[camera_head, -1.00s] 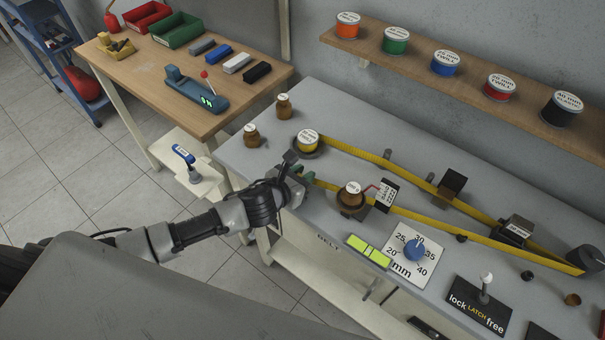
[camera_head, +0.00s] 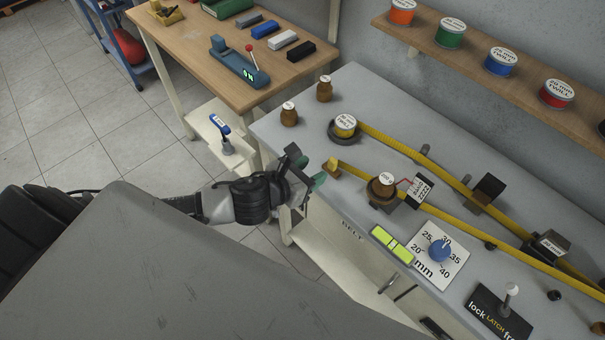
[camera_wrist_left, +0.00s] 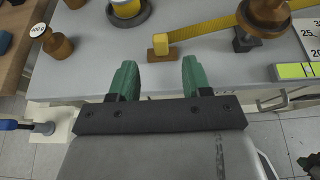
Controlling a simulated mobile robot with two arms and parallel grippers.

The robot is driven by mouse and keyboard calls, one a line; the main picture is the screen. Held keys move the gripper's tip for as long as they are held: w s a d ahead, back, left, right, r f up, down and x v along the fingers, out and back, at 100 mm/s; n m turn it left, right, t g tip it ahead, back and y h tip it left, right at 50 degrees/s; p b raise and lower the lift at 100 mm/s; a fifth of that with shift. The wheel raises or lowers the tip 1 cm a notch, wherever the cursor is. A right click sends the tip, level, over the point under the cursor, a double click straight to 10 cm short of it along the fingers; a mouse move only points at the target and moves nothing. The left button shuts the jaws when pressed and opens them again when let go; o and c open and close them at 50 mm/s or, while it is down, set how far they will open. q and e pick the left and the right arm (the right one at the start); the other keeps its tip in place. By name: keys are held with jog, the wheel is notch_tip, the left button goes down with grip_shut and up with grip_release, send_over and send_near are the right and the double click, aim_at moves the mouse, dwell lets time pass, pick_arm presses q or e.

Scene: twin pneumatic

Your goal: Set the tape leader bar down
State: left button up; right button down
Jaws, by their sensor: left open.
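The tape leader bar (camera_head: 335,167) is a small brown and yellow piece at the free end of the yellow tape (camera_head: 357,171). It lies on the grey bench near the front edge. In the left wrist view the bar (camera_wrist_left: 157,54) rests on the bench top just beyond my fingertips. My left gripper (camera_head: 314,172) is open and empty, apart from the bar and a little left of it. In the left wrist view its green fingers (camera_wrist_left: 156,72) are spread with nothing between them. My right gripper is not in view.
A blue dial (camera_head: 439,250) and a lit green panel (camera_head: 392,245) lie along the front. A wooden table (camera_head: 195,62) stands at the back left.

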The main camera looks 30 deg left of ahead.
pick_arm(q)
jog(key=v, duration=0.2)
jog(key=shift+s+a+r, duration=0.1)
jog(key=shift+s+r, duration=0.05)
jog(key=shift+s, duration=0.1)
dwell(0.4)
